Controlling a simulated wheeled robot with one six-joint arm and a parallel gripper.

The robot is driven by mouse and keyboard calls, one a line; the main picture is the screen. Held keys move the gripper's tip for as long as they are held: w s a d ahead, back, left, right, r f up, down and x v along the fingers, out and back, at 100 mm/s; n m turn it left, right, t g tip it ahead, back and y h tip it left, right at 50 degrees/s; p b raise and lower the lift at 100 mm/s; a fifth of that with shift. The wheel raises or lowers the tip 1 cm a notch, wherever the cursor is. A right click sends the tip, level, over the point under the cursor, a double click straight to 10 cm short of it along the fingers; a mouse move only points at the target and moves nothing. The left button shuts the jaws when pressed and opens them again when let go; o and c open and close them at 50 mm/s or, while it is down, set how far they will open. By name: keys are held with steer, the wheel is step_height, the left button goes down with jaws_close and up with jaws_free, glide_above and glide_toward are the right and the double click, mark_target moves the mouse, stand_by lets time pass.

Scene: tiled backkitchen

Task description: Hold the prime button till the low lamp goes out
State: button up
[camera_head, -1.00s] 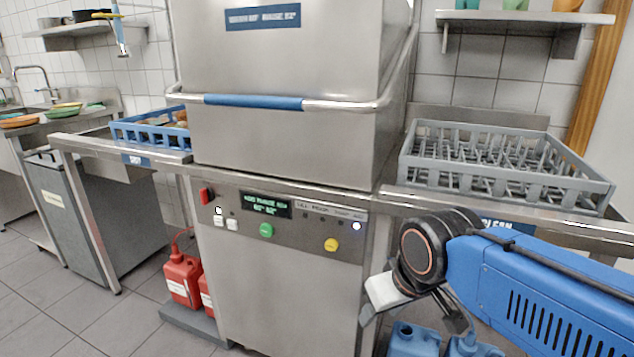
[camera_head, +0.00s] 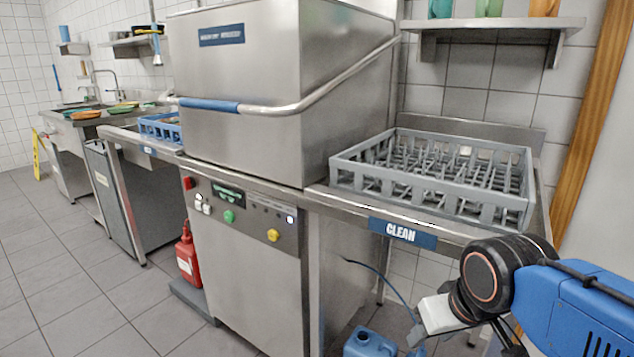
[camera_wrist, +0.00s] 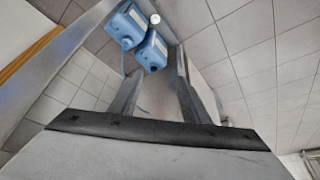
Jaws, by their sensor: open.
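The dishwasher's control panel (camera_head: 240,212) is on the steel front at the left-centre of the head view. It carries a green button (camera_head: 229,216), a yellow button (camera_head: 273,235), small white buttons (camera_head: 202,205), a red switch (camera_head: 188,183) and a dark display (camera_head: 228,194). A lamp (camera_head: 290,219) at the panel's right glows white; the small labels are unreadable, so I cannot tell which button is prime or which lamp is low. My gripper (camera_wrist: 158,82) is open and empty, apart from the panel, pointing toward two blue canisters (camera_wrist: 152,50) on the floor.
A grey rack (camera_head: 440,180) sits on the clean-side table, whose edge bears a CLEAN label (camera_head: 402,233). A blue canister (camera_head: 368,343) stands below, with a dark hose (camera_head: 385,280) above it. A red canister (camera_head: 188,255) stands left of the machine.

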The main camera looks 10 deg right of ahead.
jaws_close()
stand_by(1.8)
